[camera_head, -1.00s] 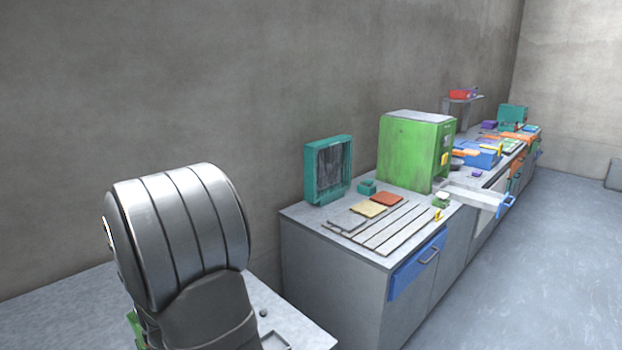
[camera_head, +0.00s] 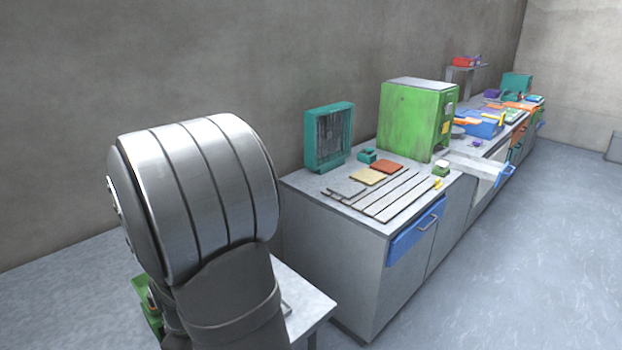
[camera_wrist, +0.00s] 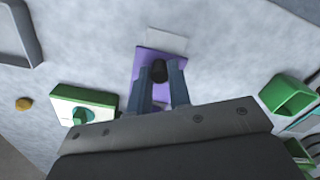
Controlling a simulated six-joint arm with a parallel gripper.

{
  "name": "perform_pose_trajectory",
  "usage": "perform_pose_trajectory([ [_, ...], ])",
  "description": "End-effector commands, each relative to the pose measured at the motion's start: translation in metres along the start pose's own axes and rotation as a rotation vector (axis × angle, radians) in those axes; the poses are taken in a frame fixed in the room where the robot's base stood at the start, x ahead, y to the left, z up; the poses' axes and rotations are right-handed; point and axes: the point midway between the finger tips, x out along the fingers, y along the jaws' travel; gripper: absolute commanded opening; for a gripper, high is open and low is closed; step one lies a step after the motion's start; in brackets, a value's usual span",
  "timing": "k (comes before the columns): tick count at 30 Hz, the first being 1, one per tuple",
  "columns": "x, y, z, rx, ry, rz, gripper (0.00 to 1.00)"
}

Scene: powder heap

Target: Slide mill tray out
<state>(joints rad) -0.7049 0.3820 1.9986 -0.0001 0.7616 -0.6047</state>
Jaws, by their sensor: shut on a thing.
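In the wrist view, a flat purple piece (camera_wrist: 145,56) with a dark round knob (camera_wrist: 159,69) lies on a pale grey worktop. It may be the mill tray, but I cannot tell for certain. My gripper (camera_wrist: 161,77) has its two blue-grey fingers shut on the knob, one on each side. A pale rectangle (camera_wrist: 166,40) lies at the far edge of the purple piece. The near end of the purple piece is partly hidden by the fingers and gripper body. In the head view, my arm hides the gripper and the piece.
A green and white block (camera_wrist: 72,100) stands left of my gripper. A green open bin (camera_wrist: 290,95) is at the right.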

Motion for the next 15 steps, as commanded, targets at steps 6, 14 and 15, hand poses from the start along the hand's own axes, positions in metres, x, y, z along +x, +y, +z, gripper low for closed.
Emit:
perform_pose_trajectory([
  [6, -0.001, -0.009, 0.015, 0.001, 0.002, 0.001, 0.00],
  [14, -0.001, -0.019, 0.033, 0.001, 0.001, 0.000, 0.00],
  [15, -0.001, -0.020, 0.035, 0.001, 0.001, 0.001, 0.00],
])
